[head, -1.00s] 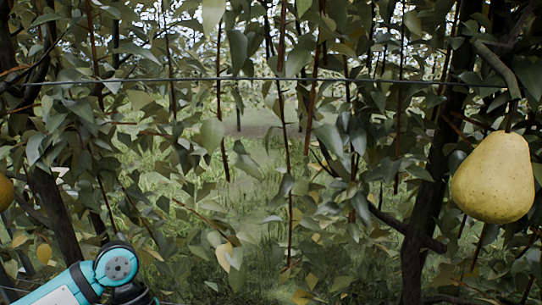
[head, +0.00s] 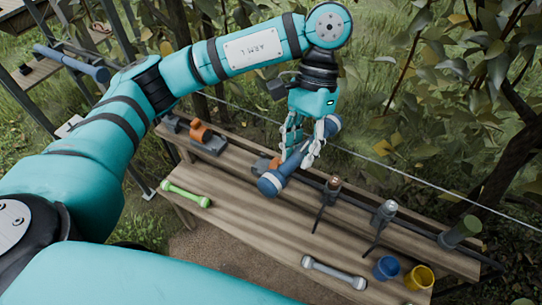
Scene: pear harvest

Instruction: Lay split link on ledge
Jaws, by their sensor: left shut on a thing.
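My left gripper (head: 300,150) hangs above the bench and is shut on a blue bar-shaped link (head: 270,183) with thick round ends. The gripper hides most of the link's middle. The link lies slantwise in the picture, its near end over the bench and its far end beyond the fingers. I cannot tell whether it touches the wood or whether it is split. The wooden ledge (head: 405,237) runs along the back of the bench. A green link (head: 186,194) and a grey link (head: 334,273) lie on the front boards (head: 240,220). My right gripper is out of view.
An orange-and-grey fixture (head: 203,137) stands at the ledge's left. Two dark-handled tools (head: 328,199) (head: 382,222) lean at the ledge, and a green cylinder (head: 460,231) stands at its right. Blue (head: 386,268) and yellow (head: 419,278) cups stand at the front right. A wire (head: 400,173) passes behind.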

